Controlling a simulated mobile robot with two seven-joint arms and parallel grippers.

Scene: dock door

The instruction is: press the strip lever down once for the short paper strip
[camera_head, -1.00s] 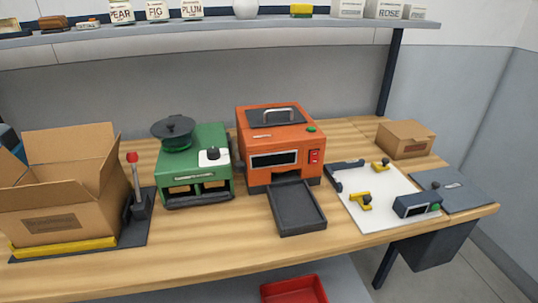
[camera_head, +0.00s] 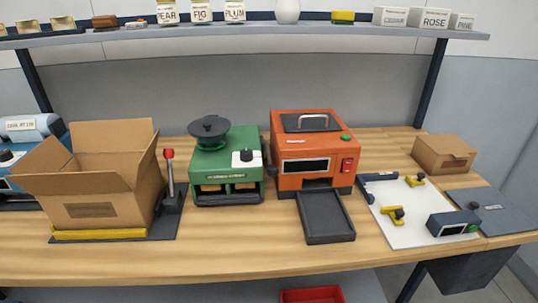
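A lever with a red knob (camera_head: 169,154) stands upright on a dark base plate (camera_head: 166,230), just right of an open cardboard box (camera_head: 125,188). A light blue machine (camera_head: 50,126) with a printed label is partly in view at the left edge, behind the box. The box hides much of it, and I cannot tell whether it has a lever. I see no paper strip. Neither of my grippers is in view.
A green machine (camera_head: 226,165) with a black dish and an orange machine (camera_head: 313,150) with a dark tray (camera_head: 325,218) stand mid-bench. A white board (camera_head: 418,228) with yellow clamps and a closed carton (camera_head: 443,153) are at right. The bench front (camera_head: 230,255) is clear.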

